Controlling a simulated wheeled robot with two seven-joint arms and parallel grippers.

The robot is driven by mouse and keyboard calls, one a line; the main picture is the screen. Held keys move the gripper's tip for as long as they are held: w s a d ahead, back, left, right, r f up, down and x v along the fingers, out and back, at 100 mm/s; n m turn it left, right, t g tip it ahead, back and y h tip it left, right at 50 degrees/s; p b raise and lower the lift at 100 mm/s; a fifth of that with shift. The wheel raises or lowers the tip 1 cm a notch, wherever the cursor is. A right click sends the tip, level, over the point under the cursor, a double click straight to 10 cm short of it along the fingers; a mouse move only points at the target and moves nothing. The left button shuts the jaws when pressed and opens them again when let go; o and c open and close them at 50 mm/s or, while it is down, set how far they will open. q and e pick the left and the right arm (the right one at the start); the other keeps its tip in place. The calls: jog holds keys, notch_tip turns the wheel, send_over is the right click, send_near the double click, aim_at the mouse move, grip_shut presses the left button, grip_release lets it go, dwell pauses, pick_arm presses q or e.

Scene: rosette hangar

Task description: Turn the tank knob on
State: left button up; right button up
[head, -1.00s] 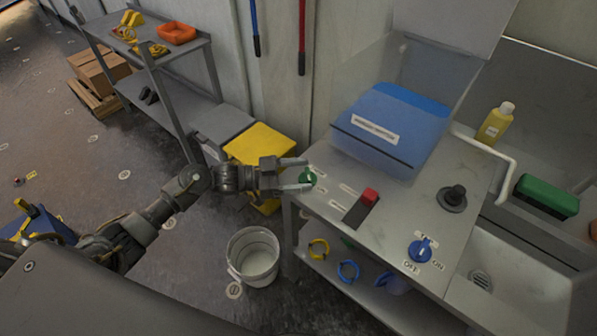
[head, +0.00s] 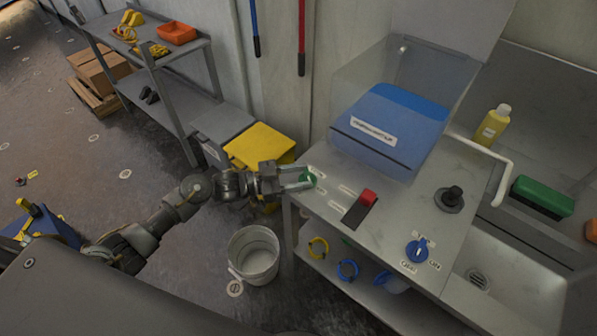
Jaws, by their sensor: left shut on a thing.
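A green knob (head: 309,179) sits on the left edge of the grey counter, with small labels too tiny to read around it. My left gripper (head: 306,179) reaches it from the left and is shut on it, with its fingers hiding part of the knob. A blue knob (head: 418,250) with a light pointer and several small labels around it stands at the counter's front right. I cannot tell from the labels which knob is the tank knob. My right gripper is not in view.
A red switch (head: 367,197), a black knob (head: 452,196) and a blue box (head: 391,128) under a clear cover are on the counter (head: 395,205). A white bucket (head: 254,255) stands on the floor below my left arm. A yellow-lidded bin (head: 259,146) is behind it.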

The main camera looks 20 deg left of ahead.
pick_arm(q)
jog(key=n+t+y+p, duration=0.3)
jog(key=t, duration=0.1)
jog(key=shift+s+d+r+p, duration=0.25)
jog(key=shift+s+p, duration=0.1)
jog(key=shift+p, duration=0.05)
jog(key=n+t+y, duration=0.1)
jog(key=n+t+y+p, duration=0.1)
jog(key=y, duration=0.1)
jog(key=shift+s+d+f+n, duration=0.1)
jog(key=shift+d+n, duration=0.05)
jog(key=shift+n, duration=0.15)
jog(key=shift+d+n+t+y+p, duration=0.15)
jog(key=shift+n+t+y+p, duration=0.5)
jog(key=shift+n+t+y, duration=0.6)
jog(key=shift+g+y, duration=0.25)
jog(key=shift+y, duration=0.2)
jog(key=o, duration=1)
jog(key=shift+f, duration=0.1)
jog(key=shift+s, duration=0.1)
